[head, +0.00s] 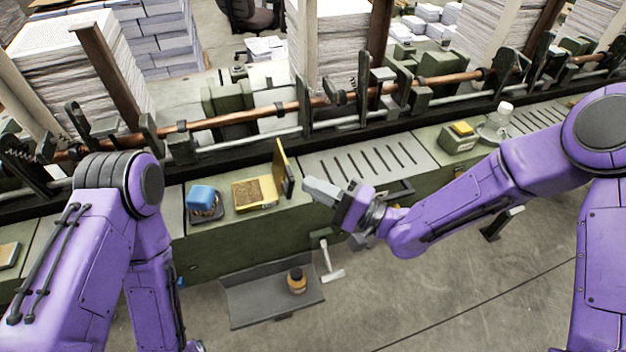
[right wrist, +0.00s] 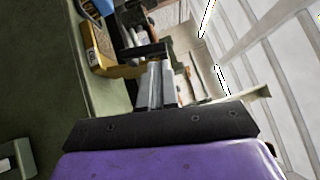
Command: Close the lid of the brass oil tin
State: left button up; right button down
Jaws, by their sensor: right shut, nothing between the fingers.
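The brass oil tin (head: 268,204) is a shallow yellow box with a brown inside, on the green machine ledge in the head view. Its lid (head: 284,170) stands open and upright on the tin's right side. My right gripper (head: 312,191) is shut and empty, just right of the lid, pointing left towards it. I cannot tell whether they touch. In the right wrist view the shut fingers (right wrist: 155,85) show at the centre, with yellow parts of the tin (right wrist: 97,45) at the upper left. My left gripper is outside the frame.
A blue block on a dark tray (head: 203,200) sits left of the tin. A slotted metal plate (head: 365,160) lies to the right, behind my gripper. A copper-coloured rail (head: 260,112) runs behind. A grey trough (head: 262,302) holding a bottle (head: 297,280) is below the ledge.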

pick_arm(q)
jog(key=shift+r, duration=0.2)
pick_arm(e)
jog(key=shift+s+a+r, duration=0.1)
jog(key=shift+s+a, duration=0.05)
jog(key=shift+a, duration=0.25)
